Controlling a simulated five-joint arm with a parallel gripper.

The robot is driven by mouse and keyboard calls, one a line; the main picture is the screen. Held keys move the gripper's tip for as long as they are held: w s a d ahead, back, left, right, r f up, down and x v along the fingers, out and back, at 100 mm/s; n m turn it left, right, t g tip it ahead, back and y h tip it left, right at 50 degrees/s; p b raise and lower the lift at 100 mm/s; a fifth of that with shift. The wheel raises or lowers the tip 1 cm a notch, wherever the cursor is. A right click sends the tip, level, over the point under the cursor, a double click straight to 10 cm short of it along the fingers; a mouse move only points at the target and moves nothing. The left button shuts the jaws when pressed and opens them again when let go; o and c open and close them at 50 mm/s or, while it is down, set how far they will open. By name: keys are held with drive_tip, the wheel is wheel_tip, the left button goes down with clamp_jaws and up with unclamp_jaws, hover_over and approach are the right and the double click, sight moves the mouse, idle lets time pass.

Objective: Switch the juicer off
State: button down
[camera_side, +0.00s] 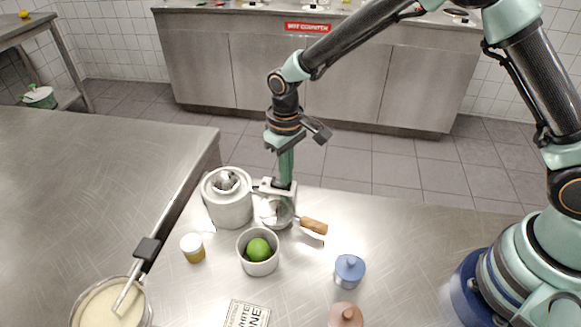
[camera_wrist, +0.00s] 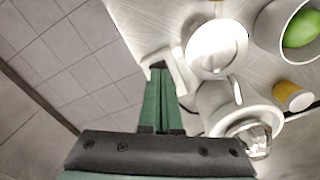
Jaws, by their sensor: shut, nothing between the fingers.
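The juicer (camera_side: 228,205) is a pale grey round body with a shiny metal top, standing near the counter's back edge. It also shows in the wrist view (camera_wrist: 212,100), right of my fingers. My gripper (camera_side: 287,183) is shut and empty, pointing down at the block's right end. In the wrist view its green fingers (camera_wrist: 160,68) lie together. I cannot tell whether they touch the block, nor which way any switch is set.
A small pan (camera_side: 284,217) with a wooden handle (camera_side: 313,225) sits below my gripper. A grey cup with a green lime (camera_side: 258,249), a yellow jar (camera_side: 193,248), a blue lidded pot (camera_side: 349,271) and a bowl of pale liquid (camera_side: 100,306) stand nearby.

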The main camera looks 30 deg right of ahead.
wheel_tip(320, 180, up, 7)
drive_tip(key=shift+f, duration=0.15)
idle(0.6)
drive_tip(key=s+d+r+m+t, duration=0.15)
drive_tip(key=s+d+r, duration=0.25)
drive_tip(key=d+r, duration=0.6)
drive_tip(key=s+d+r+t, duration=0.2)
drive_tip(key=s+d, duration=0.1)
drive_tip(key=s, duration=0.2)
drive_tip(key=s+d+r+m+t, duration=0.1)
drive_tip(key=s+d+r+t, duration=0.1)
drive_tip(key=s+d, duration=0.2)
drive_tip(key=shift+s+r, duration=0.3)
drive_tip(key=shift+s, duration=0.55)
drive_tip(key=shift+m, duration=0.25)
